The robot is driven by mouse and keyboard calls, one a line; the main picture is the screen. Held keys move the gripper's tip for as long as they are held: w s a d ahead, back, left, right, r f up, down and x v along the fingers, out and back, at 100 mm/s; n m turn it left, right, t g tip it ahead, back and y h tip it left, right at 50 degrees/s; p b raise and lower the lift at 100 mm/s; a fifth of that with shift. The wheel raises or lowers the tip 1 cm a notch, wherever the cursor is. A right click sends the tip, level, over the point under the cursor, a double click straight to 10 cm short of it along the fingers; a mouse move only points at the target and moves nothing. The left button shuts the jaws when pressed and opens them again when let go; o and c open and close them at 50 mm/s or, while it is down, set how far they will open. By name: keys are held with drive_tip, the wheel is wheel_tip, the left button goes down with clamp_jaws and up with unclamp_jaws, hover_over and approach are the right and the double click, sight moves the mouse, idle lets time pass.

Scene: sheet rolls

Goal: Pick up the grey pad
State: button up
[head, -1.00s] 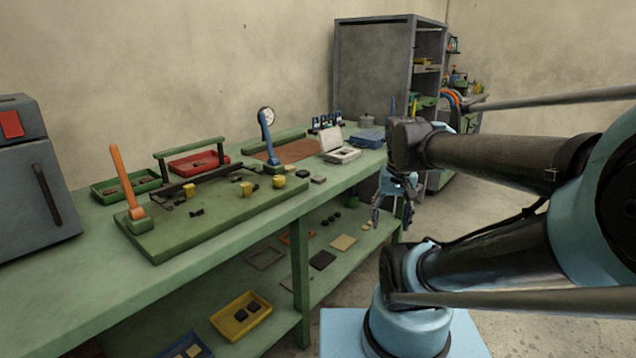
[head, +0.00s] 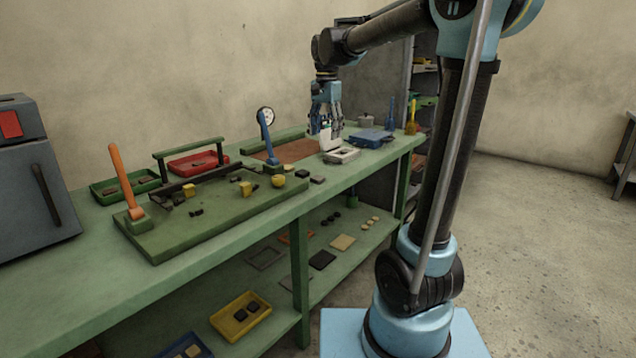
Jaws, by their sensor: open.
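A small grey pad (head: 317,179) lies flat on the green bench near its front edge, right of the yellow pieces. A similar small dark piece (head: 302,173) lies just left of it; at this size I cannot tell their shades apart surely. My gripper (head: 326,132) is open, pointing down, above the back part of the bench. It is higher than the pad and farther back, in front of the white open box's lid, and apart from the pad. Nothing shows between its fingers.
A white open box (head: 342,156) and a blue case (head: 370,137) stand behind the pad. A blue upright lever (head: 266,135) and a green fixture board (head: 200,228) are to its left. The bench front between pad and post is clear.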

drive_tip(key=w+a, duration=0.2)
hover_over(316, 178)
drive_tip(key=shift+m, duration=0.3)
drive_tip(key=f, duration=1.1)
drive_tip(key=shift+w+d+f, duration=0.1)
drive_tip(key=shift+d+f, duration=0.05)
drive_tip(key=shift+d, duration=0.05)
drive_tip(key=shift+a+f, duration=0.2)
drive_tip(key=shift+f, duration=2.55)
drive_tip(key=c, duration=1)
